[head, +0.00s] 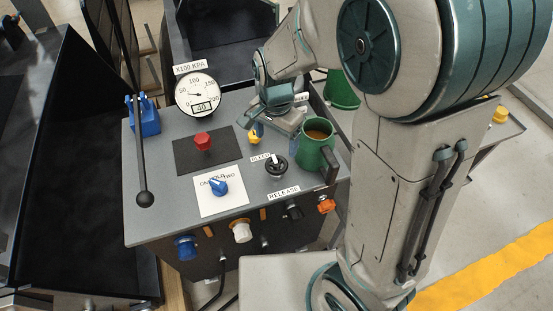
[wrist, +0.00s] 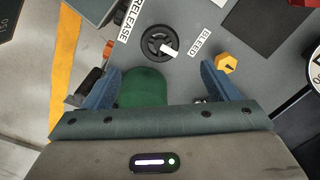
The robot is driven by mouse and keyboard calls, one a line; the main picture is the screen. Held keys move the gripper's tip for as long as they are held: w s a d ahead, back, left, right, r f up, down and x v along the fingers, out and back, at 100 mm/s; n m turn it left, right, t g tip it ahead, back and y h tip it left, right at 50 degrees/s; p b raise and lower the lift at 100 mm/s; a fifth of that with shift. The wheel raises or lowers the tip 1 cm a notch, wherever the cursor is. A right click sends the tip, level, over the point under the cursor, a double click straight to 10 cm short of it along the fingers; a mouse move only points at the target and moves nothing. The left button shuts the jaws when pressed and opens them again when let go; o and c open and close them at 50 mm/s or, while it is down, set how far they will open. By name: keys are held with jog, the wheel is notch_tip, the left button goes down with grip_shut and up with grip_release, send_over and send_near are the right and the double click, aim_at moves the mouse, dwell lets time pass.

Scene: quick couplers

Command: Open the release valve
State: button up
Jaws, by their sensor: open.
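The release valve is a round black dial (head: 277,166) with a white pointer, on the grey panel top between the BLEED and RELEASE labels. It also shows in the wrist view (wrist: 153,39), where the pointer is turned toward the BLEED side. My gripper (wrist: 162,78) is open, its blue fingers spread apart, with the dial beyond the fingertips and not between them. In the head view my gripper (head: 280,120) is behind the dial, its fingers partly hidden.
A green mug (head: 314,148) of brown liquid stands right beside the dial; its green body (wrist: 146,88) shows between my fingers. A yellow knob (wrist: 226,63) is near one finger. A red knob (head: 203,142), blue knob (head: 219,187), black lever (head: 140,165) and gauge (head: 197,94) stand left.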

aim_at(276, 164)
notch_tip(276, 164, down, 10)
jog(key=shift+r, duration=0.25)
jog(key=c, duration=1)
